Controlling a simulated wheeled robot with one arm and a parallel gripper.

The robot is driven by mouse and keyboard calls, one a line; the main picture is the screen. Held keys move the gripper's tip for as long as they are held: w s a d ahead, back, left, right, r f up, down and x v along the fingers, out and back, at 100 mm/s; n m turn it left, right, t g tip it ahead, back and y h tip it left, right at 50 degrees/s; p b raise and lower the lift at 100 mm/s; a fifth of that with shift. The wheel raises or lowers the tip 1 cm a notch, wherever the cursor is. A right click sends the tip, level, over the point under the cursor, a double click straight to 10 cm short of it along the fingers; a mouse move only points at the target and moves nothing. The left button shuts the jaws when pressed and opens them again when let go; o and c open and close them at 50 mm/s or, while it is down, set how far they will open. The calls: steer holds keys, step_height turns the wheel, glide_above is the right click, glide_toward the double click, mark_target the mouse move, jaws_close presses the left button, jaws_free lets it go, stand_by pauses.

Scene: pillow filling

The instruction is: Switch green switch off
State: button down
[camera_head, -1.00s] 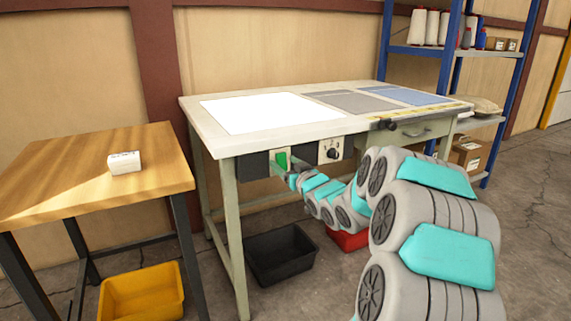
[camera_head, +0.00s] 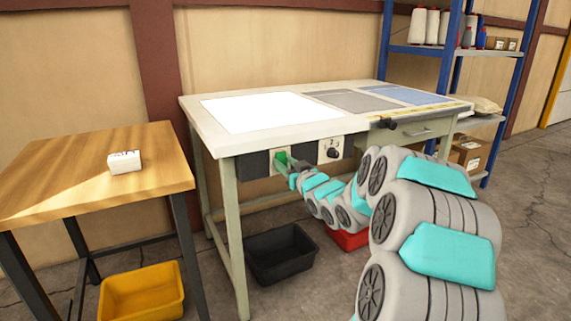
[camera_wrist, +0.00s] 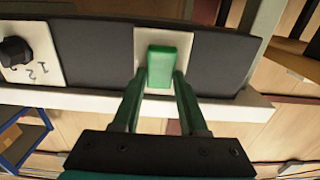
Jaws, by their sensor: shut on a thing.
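The green switch (camera_wrist: 161,68) sits on a pale plate (camera_wrist: 146,42) set in a dark panel (camera_wrist: 92,47) under the worktable's front edge. In the wrist view my gripper (camera_wrist: 163,80) has its two green fingers on either side of the switch's end, shut on it. In the head view the green switch (camera_head: 282,158) shows at the table's front left, with my gripper (camera_head: 287,168) reaching it from the lower right. The fingers partly hide the switch there, and I cannot tell its exact position.
A black rotary knob (camera_head: 332,152) is on a plate to the right of the switch. The worktable (camera_head: 222,133) overhangs the panel. A wooden side table (camera_head: 60,180) with a white box (camera_head: 124,162) stands left. Black (camera_head: 282,255) and yellow (camera_head: 140,293) bins are on the floor.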

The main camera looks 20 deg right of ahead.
steer(key=t+b, duration=0.2)
steer(key=b, duration=0.2)
steer(key=f+t+b, duration=0.1)
steer(key=t+b, duration=0.1)
steer(key=b, duration=0.2)
steer(key=shift+f+t, duration=0.1)
steer(key=shift+t, duration=0.2)
steer(key=shift+c, duration=2.2)
jaws_free()
steer(key=shift+s, duration=0.1)
steer(key=v, duration=0.7)
steer(key=shift+s, duration=0.35)
